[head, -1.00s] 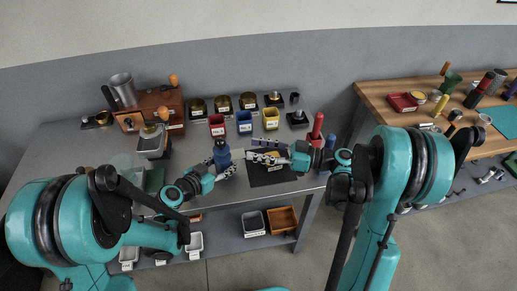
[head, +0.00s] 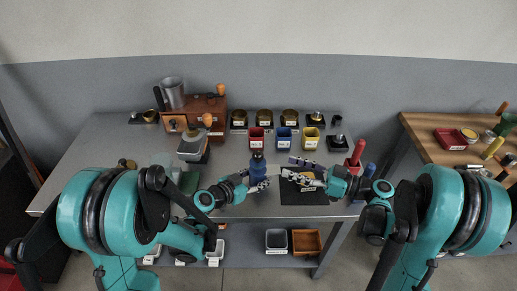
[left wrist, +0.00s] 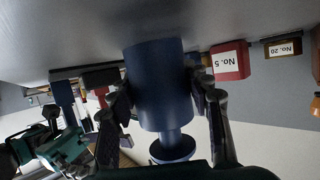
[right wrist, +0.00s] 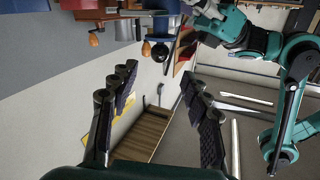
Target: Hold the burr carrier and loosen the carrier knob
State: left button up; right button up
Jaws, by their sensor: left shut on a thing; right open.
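The blue burr carrier (head: 257,168) stands upright near the front edge of the grey table, with its dark knob (head: 257,154) on top. My left gripper (head: 262,183) is shut on it from the front.
Red (head: 257,138), blue (head: 285,138) and yellow (head: 309,138) bins stand behind the carrier. A black mat (head: 300,196) lies below my right gripper. Red (head: 354,155) and blue upright pieces stand at the table's right edge. A wooden grinder box (head: 200,113) is back left.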

pick_arm(q)
jog(key=o, duration=1.5)
